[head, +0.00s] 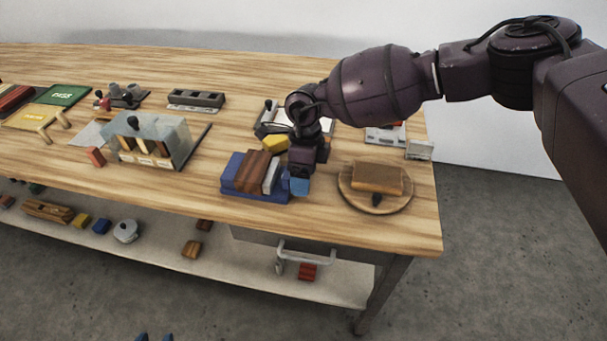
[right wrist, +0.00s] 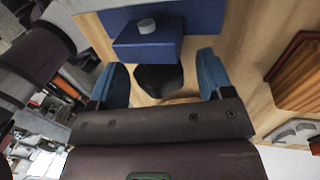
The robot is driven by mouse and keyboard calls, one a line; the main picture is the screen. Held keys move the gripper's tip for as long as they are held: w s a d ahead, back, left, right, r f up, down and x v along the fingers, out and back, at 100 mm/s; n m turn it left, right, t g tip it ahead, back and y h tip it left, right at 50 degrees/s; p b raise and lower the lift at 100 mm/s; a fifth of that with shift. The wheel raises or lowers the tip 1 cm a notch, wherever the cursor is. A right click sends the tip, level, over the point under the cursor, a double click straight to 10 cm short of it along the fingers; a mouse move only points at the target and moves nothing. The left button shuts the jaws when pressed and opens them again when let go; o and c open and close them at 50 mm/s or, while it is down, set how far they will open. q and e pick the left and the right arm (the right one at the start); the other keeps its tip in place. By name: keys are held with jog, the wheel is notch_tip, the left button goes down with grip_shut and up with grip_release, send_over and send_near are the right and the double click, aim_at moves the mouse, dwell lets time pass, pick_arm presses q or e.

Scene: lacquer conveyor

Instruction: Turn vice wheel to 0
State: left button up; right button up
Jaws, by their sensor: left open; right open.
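The blue vice (head: 228,187) stands near the front edge of the table, with a brown wood block (head: 255,166) between its jaws. My right gripper (head: 299,186) points down at the vice's right end and hides that end in the head view. In the right wrist view, a dark rounded part (right wrist: 158,79), seemingly the vice wheel, lies between the open blue fingers (right wrist: 163,62), with a visible gap on each side. The blue vice body (right wrist: 150,45) with a grey knob is beyond it. The wheel's markings cannot be read. My left gripper (head: 154,337) shows only its blue fingertips, apart, at the bottom edge.
A round wooden board (head: 345,195) with a brown block stands right of the vice. A yellow block (head: 275,143) lies behind the vice. A clear-walled box with levers (head: 180,143) is to the left. Bare table lies between the box and vice.

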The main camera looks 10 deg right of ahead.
jog(key=c, duration=0.7)
jog(key=shift+c, duration=1.1)
jog(key=r+t+p, duration=0.1)
jog(key=p, duration=0.2)
jog(key=shift+s+t+h, duration=0.15)
jog(key=shift+t+h, duration=0.15)
jog(key=shift+t+p, duration=0.3)
jog(key=shift+p, duration=0.3)
jog(key=shift+a+f+t+h+p, duration=0.1)
jog(key=shift+t+h+p, duration=0.2)
jog(key=shift+t+p, duration=0.55)
jog(key=shift+s+f+t+p, duration=0.2)
jog(key=shift+t+p, duration=0.35)
jog(key=shift+p, duration=0.55)
pick_arm(q)
notch_tip(320, 180, up, 9)
jog(key=shift+a+f+t+p, duration=0.15)
jog(key=shift+a+t+p, duration=0.15)
jog(key=shift+p, duration=0.15)
pick_arm(e)
jog(key=shift+f+t+h, duration=0.15)
jog(key=shift+t+h, duration=0.35)
jog(key=shift+t, duration=0.3)
pick_arm(q)
jog(key=shift+w, duration=0.1)
